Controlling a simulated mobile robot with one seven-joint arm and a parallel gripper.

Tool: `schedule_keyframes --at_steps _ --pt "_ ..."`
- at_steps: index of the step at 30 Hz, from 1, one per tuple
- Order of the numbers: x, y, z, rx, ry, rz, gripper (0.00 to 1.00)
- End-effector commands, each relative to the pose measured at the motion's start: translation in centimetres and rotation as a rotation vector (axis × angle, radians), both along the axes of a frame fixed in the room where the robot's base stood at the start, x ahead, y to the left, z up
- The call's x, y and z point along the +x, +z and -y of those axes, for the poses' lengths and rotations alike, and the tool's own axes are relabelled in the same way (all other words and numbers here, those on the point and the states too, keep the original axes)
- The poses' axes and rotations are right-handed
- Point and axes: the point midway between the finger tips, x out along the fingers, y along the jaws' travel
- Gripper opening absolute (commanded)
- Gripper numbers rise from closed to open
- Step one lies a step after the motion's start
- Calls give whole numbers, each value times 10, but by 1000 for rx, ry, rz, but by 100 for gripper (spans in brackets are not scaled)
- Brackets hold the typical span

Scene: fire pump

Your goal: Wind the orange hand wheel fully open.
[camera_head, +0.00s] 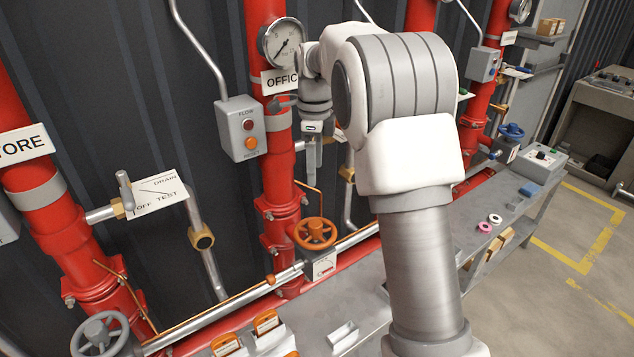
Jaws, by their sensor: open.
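The orange hand wheel (315,233) lies roughly level at the foot of the middle red pipe marked OFFICE. A small white dial plate (323,266) with a red mark sits just below it; the pointer is too small to read. My gripper (313,160) hangs above the wheel, pointing down, beside the red pipe. It is open and empty, apart from the wheel. My white and grey arm covers the right middle of the view and hides part of the wall and bench.
A round gauge (281,43) and a grey FLOW/RESET box (241,129) are near my gripper. A grey hand wheel (99,335) is at lower left and a blue one (512,131) at right.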

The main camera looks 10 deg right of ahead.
Motion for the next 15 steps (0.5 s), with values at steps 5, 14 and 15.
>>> schedule_keyframes --at_steps 5,14,15 --pt "-1 -26 1 0 0 -5 81" --pt "-2 -86 0 1 1 -4 81" --pt "-1 -93 0 0 1 -5 81"
